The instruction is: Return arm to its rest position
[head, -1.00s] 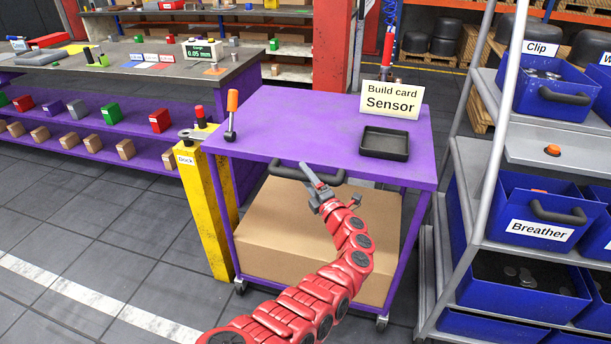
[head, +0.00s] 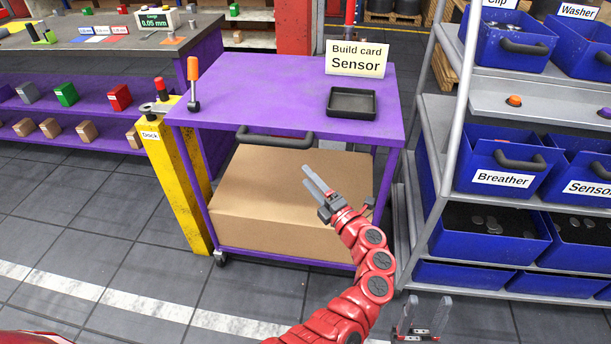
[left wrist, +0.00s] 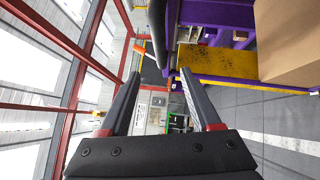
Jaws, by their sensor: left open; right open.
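My left gripper (head: 312,181) is at the end of the red arm, in front of the purple cart (head: 235,95). It is open and empty, below and to the right of the cart's black handle (head: 275,139), apart from it. In the left wrist view its two fingers (left wrist: 155,98) stand apart with nothing between them. My right gripper (head: 424,318) shows at the bottom of the head view, low over the floor right of the cart. Its fingers are apart and empty.
The cart carries a black tray (head: 351,103), a "Sensor" build card (head: 356,58) and a large cardboard box (head: 285,195) below. A yellow dock post (head: 178,180) stands at its left. A rack with blue bins (head: 500,165) is close on the right. The floor at front left is clear.

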